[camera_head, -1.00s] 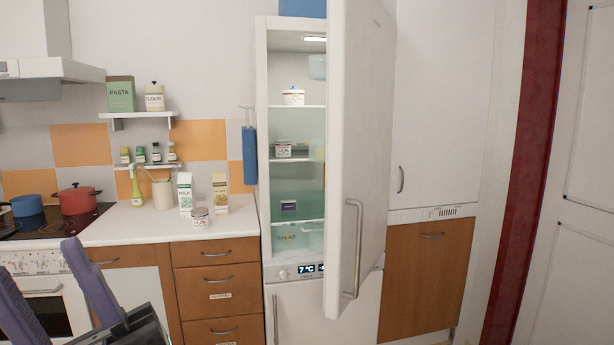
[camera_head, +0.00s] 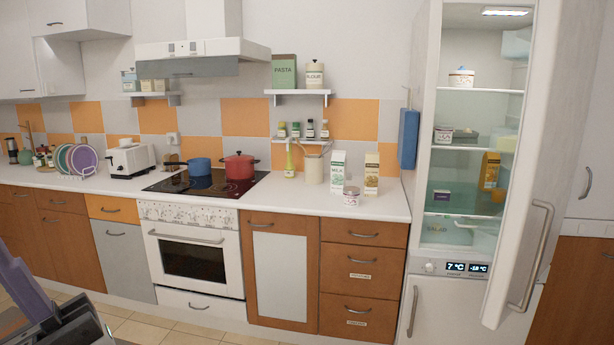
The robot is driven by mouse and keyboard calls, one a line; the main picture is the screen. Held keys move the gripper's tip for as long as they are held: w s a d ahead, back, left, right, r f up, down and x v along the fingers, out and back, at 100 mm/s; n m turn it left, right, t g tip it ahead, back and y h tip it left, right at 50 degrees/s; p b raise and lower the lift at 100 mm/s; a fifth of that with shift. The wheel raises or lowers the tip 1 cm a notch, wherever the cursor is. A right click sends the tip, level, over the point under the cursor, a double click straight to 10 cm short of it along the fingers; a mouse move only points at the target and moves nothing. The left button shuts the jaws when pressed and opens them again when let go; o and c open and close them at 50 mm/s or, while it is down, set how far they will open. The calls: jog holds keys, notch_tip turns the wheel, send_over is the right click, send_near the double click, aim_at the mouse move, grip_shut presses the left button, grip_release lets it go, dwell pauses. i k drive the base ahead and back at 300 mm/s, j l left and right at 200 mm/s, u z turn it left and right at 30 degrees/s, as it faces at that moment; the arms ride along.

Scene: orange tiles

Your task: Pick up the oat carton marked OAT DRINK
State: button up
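A slim white carton with a yellow-tan front (camera_head: 371,173) stands upright on the counter. Its lettering is too small to read, so I cannot tell whether it says OAT DRINK. A white and green carton marked MILK (camera_head: 337,172) stands just left of it. An orange-yellow carton (camera_head: 489,171) is inside the fridge; its label is unreadable too. Part of what looks like my gripper (camera_head: 22,297), a purple finger on a dark body, shows at the bottom left, far from the cartons. Its other finger is out of frame.
A small lidded jar (camera_head: 351,196) stands in front of the cartons, and a utensil pot (camera_head: 313,170) to their left. The fridge door (camera_head: 543,170) is open at the right. A red pot (camera_head: 239,167) sits on the hob. Floor (camera_head: 130,328) is visible at lower left.

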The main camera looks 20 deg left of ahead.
aim_at(371, 162)
jog(key=i+l+u, duration=0.1)
jog(key=i+u, duration=0.25)
jog(key=i, duration=1)
